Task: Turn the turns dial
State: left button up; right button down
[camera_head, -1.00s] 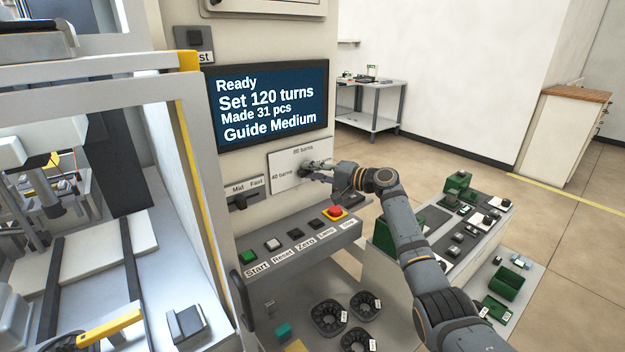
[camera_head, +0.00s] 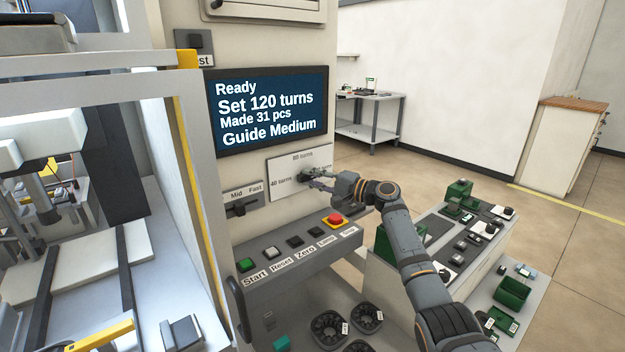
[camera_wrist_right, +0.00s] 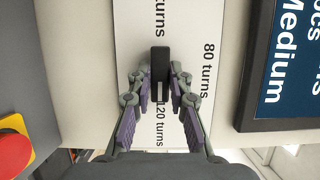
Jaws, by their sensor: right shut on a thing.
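The turns dial is a black knob (camera_wrist_right: 160,66) on a white plate (camera_head: 288,185) marked 40, 80 and 120 turns. In the right wrist view its pale line points down toward the 120 turns label (camera_wrist_right: 159,122). My right gripper (camera_head: 312,178) reaches the plate from the right. In the right wrist view its two fingers (camera_wrist_right: 160,78) are shut on the knob from both sides. In the head view the gripper mostly hides the dial. The screen (camera_head: 270,110) reads Ready, Set 120 turns, Made 31 pcs, Guide Medium. My left gripper is not in view.
A Mid/Fast slider (camera_head: 240,207) sits left of the plate. A bench (camera_head: 440,262) with green bins stands at right.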

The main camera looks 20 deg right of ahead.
jog(key=c, duration=1.2)
grip_release()
jog(key=shift+s+d, duration=0.15)
jog(key=shift+d, duration=0.05)
jog(key=v, duration=1.1)
jog(key=shift+s+d, duration=0.15)
